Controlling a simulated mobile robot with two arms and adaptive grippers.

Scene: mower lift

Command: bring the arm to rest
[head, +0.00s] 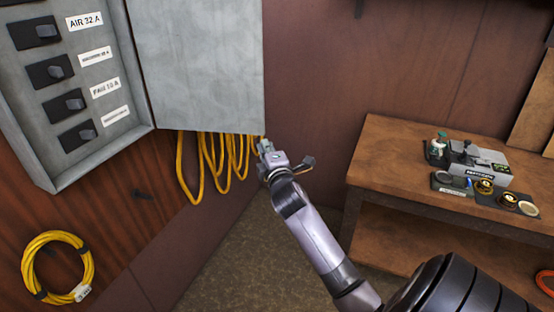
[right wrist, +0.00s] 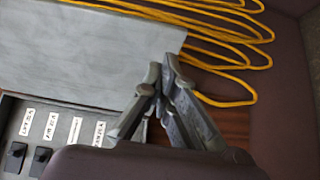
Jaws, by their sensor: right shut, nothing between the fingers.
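My right gripper (head: 264,145) is shut and empty in the head view, just below the lower right corner of an open grey cabinet door (head: 205,70). In the right wrist view my right gripper (right wrist: 165,72) has its fingertips together, with the grey door (right wrist: 80,50) to its left. Yellow cable loops (head: 212,165) hang below the door, close to the left of the gripper. The cable loops also show in the right wrist view (right wrist: 225,60), beyond the fingers. I cannot tell whether the gripper touches the door or the cable. My left gripper is not in view.
A grey switch panel (head: 52,180) with several dark switches is at the upper left. A coiled yellow cable (head: 30,262) is on the wall at the lower left. A wooden bench (head: 385,165) at the right bears a grey device (head: 490,172) and small round items.

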